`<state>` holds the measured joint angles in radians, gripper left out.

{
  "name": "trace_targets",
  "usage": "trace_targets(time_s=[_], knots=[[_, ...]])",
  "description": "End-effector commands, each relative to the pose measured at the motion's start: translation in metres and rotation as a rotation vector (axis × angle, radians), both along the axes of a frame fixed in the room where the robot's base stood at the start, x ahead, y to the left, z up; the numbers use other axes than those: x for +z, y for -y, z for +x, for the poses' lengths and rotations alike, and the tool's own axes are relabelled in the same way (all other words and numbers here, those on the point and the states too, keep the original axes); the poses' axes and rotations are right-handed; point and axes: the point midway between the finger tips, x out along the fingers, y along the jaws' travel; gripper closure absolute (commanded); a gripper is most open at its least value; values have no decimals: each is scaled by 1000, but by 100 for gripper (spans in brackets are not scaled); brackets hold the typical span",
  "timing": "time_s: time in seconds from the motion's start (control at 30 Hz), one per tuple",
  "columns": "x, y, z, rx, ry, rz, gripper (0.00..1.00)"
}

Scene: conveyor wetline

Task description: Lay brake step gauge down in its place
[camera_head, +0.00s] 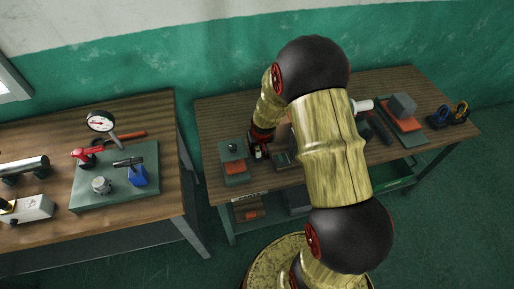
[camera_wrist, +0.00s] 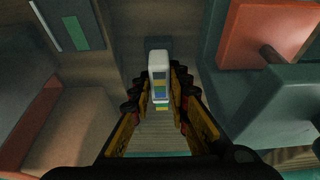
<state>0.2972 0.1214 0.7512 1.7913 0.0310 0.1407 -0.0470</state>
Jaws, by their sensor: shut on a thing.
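In the wrist view, my gripper (camera_wrist: 160,100) is shut on a narrow upright piece with a white top and blue and yellow bands, which I take as the brake step gauge (camera_wrist: 159,62). It sits between the two fingers, and its lower end is partly hidden. In the head view, my gripper (camera_head: 259,151) is low over the left part of the right-hand table (camera_head: 212,119), just right of a green stand. The gauge is too small there to make out clearly. I cannot tell whether it touches the tabletop.
The green stand (camera_head: 235,178) with an orange block and dark knob is close beside my gripper. A small dark striped panel (camera_wrist: 70,22) lies on the other side. A grey block (camera_head: 402,105) and tape rolls (camera_head: 460,109) stand farther right. My arm hides the table's middle.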

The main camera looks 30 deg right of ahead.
Motion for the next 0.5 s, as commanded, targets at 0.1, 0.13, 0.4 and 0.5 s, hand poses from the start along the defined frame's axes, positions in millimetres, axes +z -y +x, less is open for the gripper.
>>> trace_targets(time_s=[0.1, 0.13, 0.4, 0.5], knots=[[-3, 0, 0, 0, 0, 0, 100], [-2, 0, 0, 0, 0, 0, 81], [-2, 0, 0, 0, 0, 0, 66], [-2, 0, 0, 0, 0, 0, 61]])
